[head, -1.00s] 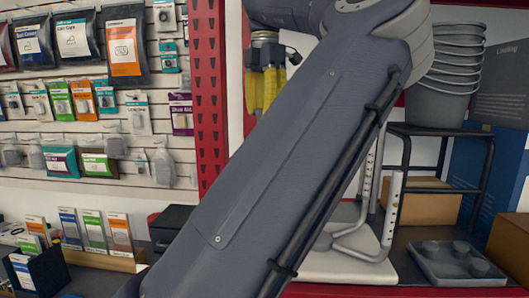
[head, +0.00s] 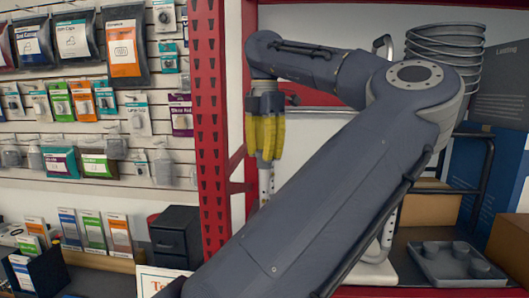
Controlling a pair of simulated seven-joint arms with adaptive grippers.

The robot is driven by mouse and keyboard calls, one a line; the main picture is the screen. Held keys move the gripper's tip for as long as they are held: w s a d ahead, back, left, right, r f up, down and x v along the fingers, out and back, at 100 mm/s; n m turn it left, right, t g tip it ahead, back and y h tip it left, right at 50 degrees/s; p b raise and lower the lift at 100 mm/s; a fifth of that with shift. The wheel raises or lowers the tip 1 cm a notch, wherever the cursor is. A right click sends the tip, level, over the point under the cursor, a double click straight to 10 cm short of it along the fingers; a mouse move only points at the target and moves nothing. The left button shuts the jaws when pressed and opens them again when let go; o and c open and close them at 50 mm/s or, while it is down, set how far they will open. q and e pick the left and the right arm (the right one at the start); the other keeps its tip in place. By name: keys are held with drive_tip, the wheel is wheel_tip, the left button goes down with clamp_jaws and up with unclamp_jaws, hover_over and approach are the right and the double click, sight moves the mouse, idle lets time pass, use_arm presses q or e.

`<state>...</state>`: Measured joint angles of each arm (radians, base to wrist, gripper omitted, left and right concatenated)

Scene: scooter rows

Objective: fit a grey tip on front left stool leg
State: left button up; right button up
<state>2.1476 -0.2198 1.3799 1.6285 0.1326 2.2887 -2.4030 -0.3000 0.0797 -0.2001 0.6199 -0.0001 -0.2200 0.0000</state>
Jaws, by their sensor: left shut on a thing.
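My left gripper (head: 267,157), with yellow fingers, points down and is shut. The grey tip between its fingers is hidden by them. A pale stool leg (head: 265,184) with holes stands upright directly below the fingertips; I cannot tell whether the tip touches it. Another stool leg (head: 389,228) shows to the right of my forearm. The stool's other parts are mostly hidden behind my arm. A dark grey tray (head: 428,275) with several round grey tips (head: 461,250) in it lies at the right. My right gripper is not in view.
A red perforated upright (head: 207,130) stands just left of the gripper. A black drawer unit (head: 174,235) stands lower left.

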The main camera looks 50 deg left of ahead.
use_arm(q)
drive_tip(key=shift+f, duration=0.6)
drive_tip(key=o, duration=1)
drive_tip(key=shift+r, duration=0.15)
wheel_tip(320, 180, up, 13)
idle(0.6)
